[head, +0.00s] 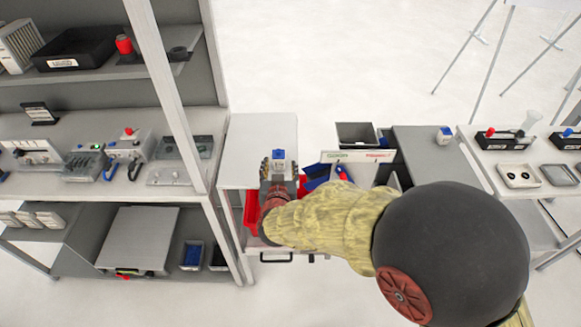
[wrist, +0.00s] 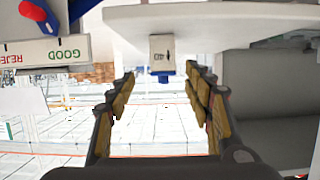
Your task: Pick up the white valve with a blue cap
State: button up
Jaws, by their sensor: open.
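The white valve with a blue cap (head: 278,156) stands near the front of a white tabletop (head: 258,133) in the head view. In the wrist view, which looks upside down, the valve (wrist: 160,51) hangs from the tabletop's edge with its blue cap lowest and a dark "40" mark on its side. My gripper (head: 279,168) is open and empty, just in front of the valve. In the wrist view the fingers (wrist: 160,76) are spread to either side of the valve's line, with the valve ahead of or level with the tips. No contact shows.
A red bin (head: 252,213) sits below the tabletop, beside my wrist. To the right are blue and red parts and a sign reading GOOD and REJECT (wrist: 42,52). A similar blue-capped white item (head: 445,134) stands on the grey cabinet. A shelf post rises at left.

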aim_at(278, 160)
jog(key=b+x, duration=0.2)
jog(key=x, duration=0.4)
jog(key=shift+w+a+f+b, duration=0.15)
jog(key=shift+a+f+b, duration=0.05)
jog(key=shift+f+b, duration=0.15)
jog(key=shift+w, duration=0.5)
jog(key=shift+c, duration=0.4)
jog(key=c, duration=1.1)
jog(key=shift+c, duration=0.7)
jog(key=shift+r, duration=0.1)
